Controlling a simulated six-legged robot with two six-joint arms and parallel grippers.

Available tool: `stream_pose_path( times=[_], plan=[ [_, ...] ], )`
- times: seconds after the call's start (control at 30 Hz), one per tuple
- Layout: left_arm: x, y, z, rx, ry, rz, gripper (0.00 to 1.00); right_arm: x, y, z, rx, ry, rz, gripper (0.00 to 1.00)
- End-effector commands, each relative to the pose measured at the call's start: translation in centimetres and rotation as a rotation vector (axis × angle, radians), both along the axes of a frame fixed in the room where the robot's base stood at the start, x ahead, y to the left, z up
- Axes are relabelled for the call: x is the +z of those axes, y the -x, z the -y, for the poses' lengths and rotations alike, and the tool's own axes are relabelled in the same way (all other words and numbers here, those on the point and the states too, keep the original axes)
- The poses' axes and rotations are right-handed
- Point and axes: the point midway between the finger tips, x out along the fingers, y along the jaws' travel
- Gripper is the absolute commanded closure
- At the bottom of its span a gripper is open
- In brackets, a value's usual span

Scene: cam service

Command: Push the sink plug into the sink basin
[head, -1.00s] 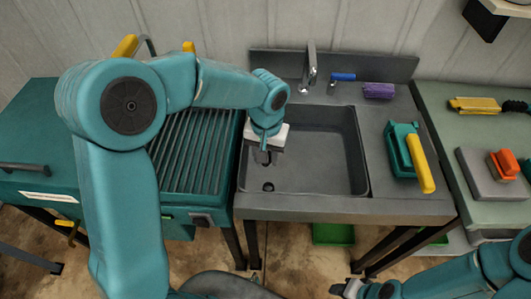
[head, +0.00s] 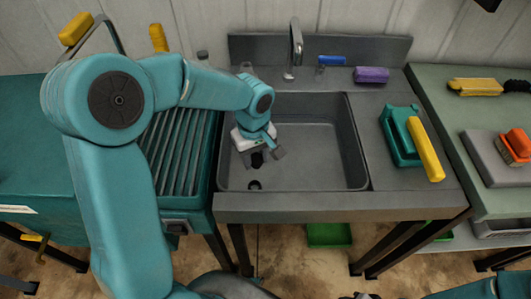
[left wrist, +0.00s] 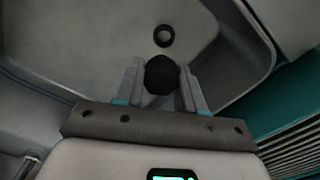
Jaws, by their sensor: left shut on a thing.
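The black sink plug (left wrist: 161,75) is between the fingers of my left gripper (left wrist: 162,88), which is shut on it. In the head view the plug (head: 257,160) shows as a dark spot at my left gripper (head: 265,158), over the left part of the grey sink basin (head: 315,150). The round drain hole (head: 254,185) is near the basin's front left, just below the plug in the picture. In the left wrist view the drain hole (left wrist: 163,36) lies beyond the plug, with a gap between them. My right gripper (head: 360,296) is barely visible at the bottom edge.
The tap (head: 295,48) stands behind the basin, with a purple sponge (head: 371,75) to its right. A teal holder with a yellow-handled tool (head: 425,150) lies right of the basin. A ribbed teal unit (head: 180,150) adjoins on the left. The basin's right side is empty.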

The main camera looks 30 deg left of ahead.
Motion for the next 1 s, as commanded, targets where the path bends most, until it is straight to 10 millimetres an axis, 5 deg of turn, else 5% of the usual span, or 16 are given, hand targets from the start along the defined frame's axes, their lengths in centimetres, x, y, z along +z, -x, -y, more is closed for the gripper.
stream_pose_path(
  times=[0.03, 0.17, 0.73, 1.0],
  plan=[
    [-1.6, 0.2, -0.3, 0.024, 0.0, -0.001, 0.95, -1.4, 0.0, 0.0, 0.0, 0.0, 0.0, 0.57],
    [-2.9, 0.3, -0.8, 0.064, 0.0, 0.0, 0.95, -2.2, 0.0, 0.0, 0.0, 0.0, 0.0, 0.57],
    [-3.0, 0.0, -0.7, 0.068, -0.002, -0.003, 0.95, -2.5, 0.0, 0.0, 0.0, 0.0, 0.0, 0.57],
    [-4.7, 0.1, -0.7, 0.068, -0.002, -0.004, 0.95, -4.0, 0.0, 0.0, 0.0, 0.0, 0.0, 0.57]
  ],
)
